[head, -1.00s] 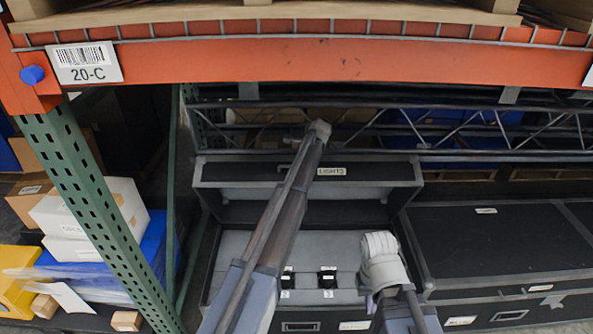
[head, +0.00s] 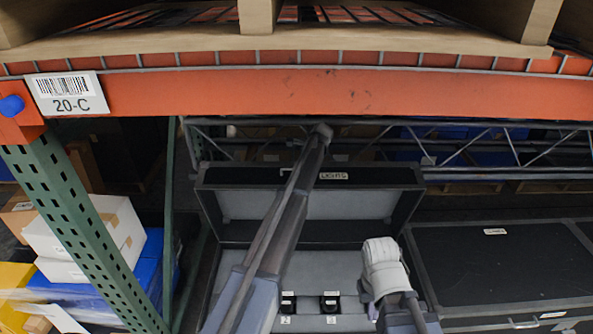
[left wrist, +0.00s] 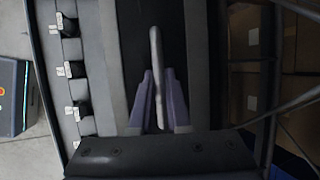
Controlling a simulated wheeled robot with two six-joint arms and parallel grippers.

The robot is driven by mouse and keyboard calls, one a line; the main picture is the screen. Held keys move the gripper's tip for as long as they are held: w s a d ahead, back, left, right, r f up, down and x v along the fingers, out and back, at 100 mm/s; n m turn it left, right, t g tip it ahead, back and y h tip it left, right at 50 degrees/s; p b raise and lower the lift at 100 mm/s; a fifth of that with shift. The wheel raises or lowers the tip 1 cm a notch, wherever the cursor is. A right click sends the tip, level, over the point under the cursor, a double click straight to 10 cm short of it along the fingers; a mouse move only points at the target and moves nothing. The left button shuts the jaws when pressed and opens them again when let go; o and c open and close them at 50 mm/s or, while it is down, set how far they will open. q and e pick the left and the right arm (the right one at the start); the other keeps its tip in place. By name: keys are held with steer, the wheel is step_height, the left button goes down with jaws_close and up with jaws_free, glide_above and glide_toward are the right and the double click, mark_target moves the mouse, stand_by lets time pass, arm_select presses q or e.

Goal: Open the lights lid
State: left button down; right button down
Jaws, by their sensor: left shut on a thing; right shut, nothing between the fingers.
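The lights lid (head: 239,178), dark with a "LIGHTS" label (head: 333,176), stands raised at the back of its case. Its pale inner lining (head: 345,205) shows, as does the case's grey interior (head: 345,265). My left arm crosses in front of the lid and hides my left gripper in the head view. In the left wrist view my left gripper (left wrist: 158,76) is shut on a grey bar-like lid handle (left wrist: 156,45). My right gripper (head: 370,304) is shut and empty, over the case's right side; its fingers are partly hidden by its wrist.
Dark fittings with white tags (head: 330,302) sit in the case. A closed black case (head: 500,262) stands right beside it. An orange shelf beam (head: 300,95) runs overhead; a green post (head: 75,230) and white boxes (head: 95,230) are at left. A truss (head: 475,150) lies behind.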

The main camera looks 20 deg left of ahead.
arm_select(q)
steer(key=c, duration=1.2)
jaws_free()
steer(key=shift+s, duration=0.1)
steer(key=shift+o, duration=0.2)
steer(key=shift+r, duration=0.1)
steer(key=p+v, duration=0.7)
steer(key=shift+d+r, duration=0.2)
steer(key=shift+r, duration=0.05)
steer(key=s+d+f+n+h, duration=0.1)
steer(key=s+d+n, duration=0.2)
steer(key=s, duration=1.2)
steer(key=s+d+f+n+g+h+b, duration=0.1)
steer(key=s+d+n, duration=0.2)
steer(key=s+d, duration=0.6)
steer(key=s+d+f+n+g+h, duration=0.1)
steer(key=s+d+n, duration=0.3)
steer(key=s, duration=1.8)
steer(key=shift+s+d+f+h, duration=0.35)
steer(key=shift+d+h, duration=0.15)
steer(key=shift+d, duration=0.5)
